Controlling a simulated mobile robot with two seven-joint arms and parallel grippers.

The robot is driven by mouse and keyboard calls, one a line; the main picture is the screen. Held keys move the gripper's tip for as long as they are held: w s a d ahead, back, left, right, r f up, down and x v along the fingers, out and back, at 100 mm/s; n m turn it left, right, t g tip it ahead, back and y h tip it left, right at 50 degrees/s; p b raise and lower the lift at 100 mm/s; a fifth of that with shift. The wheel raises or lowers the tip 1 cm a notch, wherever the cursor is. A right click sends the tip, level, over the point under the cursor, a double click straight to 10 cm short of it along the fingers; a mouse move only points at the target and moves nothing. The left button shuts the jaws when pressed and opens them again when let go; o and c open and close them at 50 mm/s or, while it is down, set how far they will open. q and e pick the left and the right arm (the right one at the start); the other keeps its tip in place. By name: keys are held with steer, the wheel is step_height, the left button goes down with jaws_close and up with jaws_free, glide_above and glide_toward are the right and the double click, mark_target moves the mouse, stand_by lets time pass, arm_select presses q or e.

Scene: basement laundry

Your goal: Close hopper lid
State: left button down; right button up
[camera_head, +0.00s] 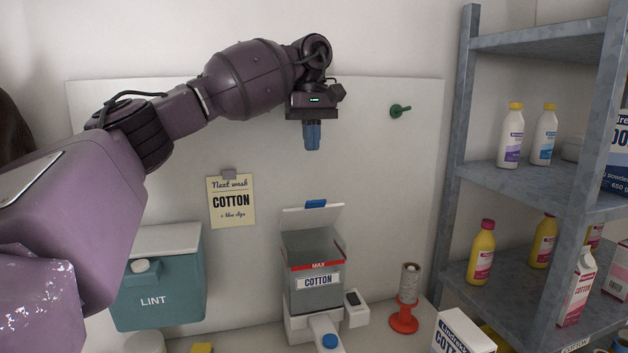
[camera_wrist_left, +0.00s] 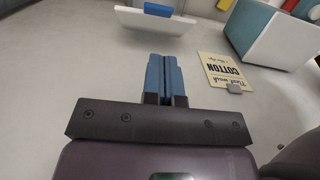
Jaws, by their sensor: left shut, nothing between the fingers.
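The hopper (camera_head: 316,284) is a grey, see-through box labelled COTTON with a red MAX line, standing on a white dispenser base at the lower middle of the head view. Its white lid (camera_head: 312,217) stands open, tilted up at the back, with a blue tab (camera_head: 316,204) on its upper edge. The lid also shows at the top of the left wrist view (camera_wrist_left: 155,22). My left gripper (camera_head: 312,148) has blue fingers, is shut and empty, and points down above the lid, apart from it. It shows in the left wrist view too (camera_wrist_left: 165,62). My right gripper is not in view.
A teal LINT bin (camera_head: 160,285) hangs at the left. A COTTON note (camera_head: 231,201) and a green hook (camera_head: 400,111) are on the wall panel. A grey shelf (camera_head: 500,180) with bottles fills the right.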

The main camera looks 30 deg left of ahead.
arm_select(q)
glide_above(312, 216)
steer(key=s+d, duration=0.1)
step_height(312, 216, down, 10)
steer(key=shift+s+r, duration=0.1)
steer(key=shift+r, duration=0.15)
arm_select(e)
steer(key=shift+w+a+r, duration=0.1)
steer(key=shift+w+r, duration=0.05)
arm_select(q)
steer(key=shift+d+f, duration=0.1)
steer(key=shift+d, duration=0.05)
stand_by(0.4)
